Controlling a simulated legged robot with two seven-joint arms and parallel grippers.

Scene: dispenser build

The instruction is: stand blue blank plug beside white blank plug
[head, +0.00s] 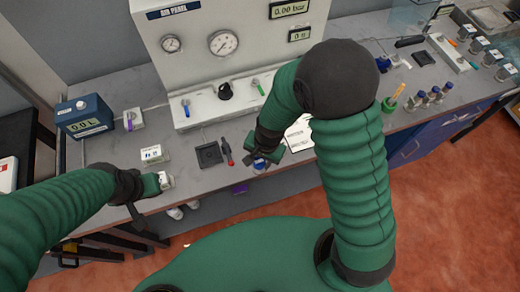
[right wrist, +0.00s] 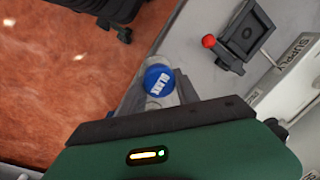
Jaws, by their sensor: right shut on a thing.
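The blue blank plug (right wrist: 159,80) shows its round, lettered blue face between the fingers of my right gripper (right wrist: 160,88) in the right wrist view. In the head view a bit of blue shows at the right gripper (head: 261,163), over the bench's front edge; the gripper hides most of it. My left gripper (head: 163,181) is at the front of the bench on the left, with a small white piece at its tips. I cannot tell whether that piece is the white blank plug or part of the gripper, nor whether the jaws are open. No other white plug is clearly visible.
A white labelled block (head: 153,153) stands behind the left gripper. The gauge panel (head: 200,50) rises behind. Bare bench (head: 205,178) lies between the grippers.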

